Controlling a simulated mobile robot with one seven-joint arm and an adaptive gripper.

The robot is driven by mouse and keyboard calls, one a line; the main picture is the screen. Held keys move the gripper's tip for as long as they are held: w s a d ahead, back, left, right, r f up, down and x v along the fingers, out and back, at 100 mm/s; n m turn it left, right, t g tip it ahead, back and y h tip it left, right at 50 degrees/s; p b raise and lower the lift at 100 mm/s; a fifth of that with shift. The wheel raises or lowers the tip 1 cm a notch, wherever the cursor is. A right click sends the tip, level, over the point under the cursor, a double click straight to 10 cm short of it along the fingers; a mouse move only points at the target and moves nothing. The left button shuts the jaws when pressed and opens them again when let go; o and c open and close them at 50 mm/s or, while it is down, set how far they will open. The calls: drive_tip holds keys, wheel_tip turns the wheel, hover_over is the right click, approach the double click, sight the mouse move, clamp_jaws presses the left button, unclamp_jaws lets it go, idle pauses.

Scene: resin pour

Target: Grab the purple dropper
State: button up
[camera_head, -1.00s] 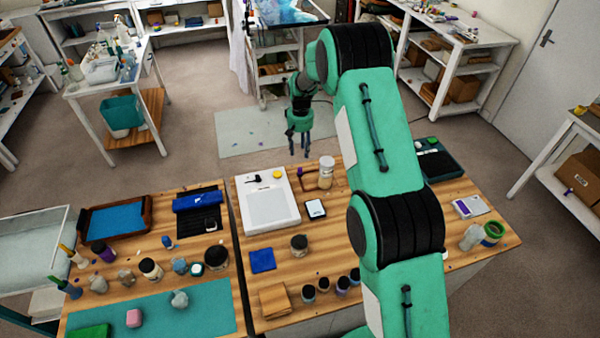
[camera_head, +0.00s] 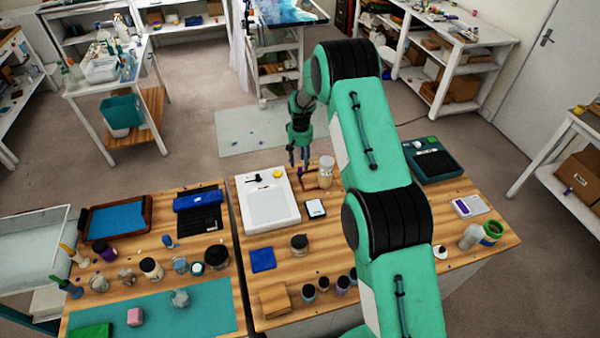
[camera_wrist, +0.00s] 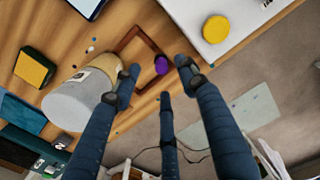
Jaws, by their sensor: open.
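The purple dropper shows in the wrist view as a round purple bulb (camera_wrist: 161,65), beside a brown wooden frame (camera_wrist: 125,40) near the table edge. The rest of the dropper is hidden or too small to make out. My gripper (camera_wrist: 155,82) has its dark blue fingers spread, with the bulb showing between the left and right fingertips. No finger clearly touches it. In the head view my gripper (camera_head: 299,160) points down over the far edge of the right table, just above the frame, and is empty.
A pale jar (camera_head: 326,170) stands close beside the frame and near my left finger in the wrist view (camera_wrist: 80,105). A white scale-like board (camera_head: 268,205) with a yellow disc (camera_head: 277,174) lies on the other side. Floor is open beyond the table edge.

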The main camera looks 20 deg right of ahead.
sight(300, 167)
drive_tip(key=shift+f, duration=0.55)
drive_tip(key=shift+w+f+p, duration=0.2)
drive_tip(key=shift+f+p, duration=0.25)
drive_tip(key=shift+f, duration=2.15)
drive_tip(key=c, duration=0.8)
